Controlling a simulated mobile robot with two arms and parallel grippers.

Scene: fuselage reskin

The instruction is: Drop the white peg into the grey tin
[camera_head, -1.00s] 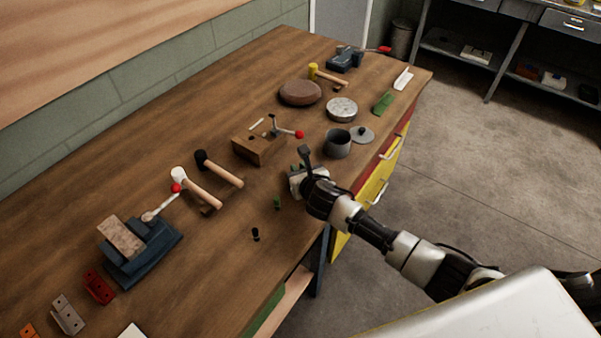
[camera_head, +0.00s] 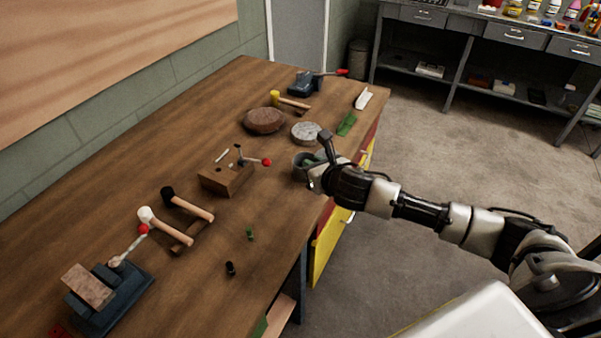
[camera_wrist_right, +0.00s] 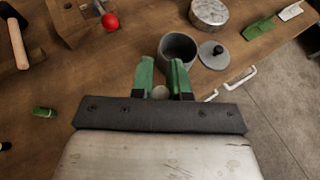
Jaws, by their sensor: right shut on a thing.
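The grey tin (camera_head: 298,168) stands open near the bench's front edge, partly hidden by my right gripper (camera_head: 314,163) in the head view. In the right wrist view the tin (camera_wrist_right: 180,46) shows its dark, open mouth just beyond my green fingertips (camera_wrist_right: 162,68). The right gripper is shut on the white peg (camera_wrist_right: 160,92), seen end-on as a pale round spot between the fingers. The peg is above the bench, on the near side of the tin's mouth in that view. My left gripper is not in view.
The tin's lid (camera_wrist_right: 213,55) lies beside it. A wooden block (camera_head: 227,178) with a red-knobbed clamp is to the left. A round metal can (camera_head: 306,133) stands behind.

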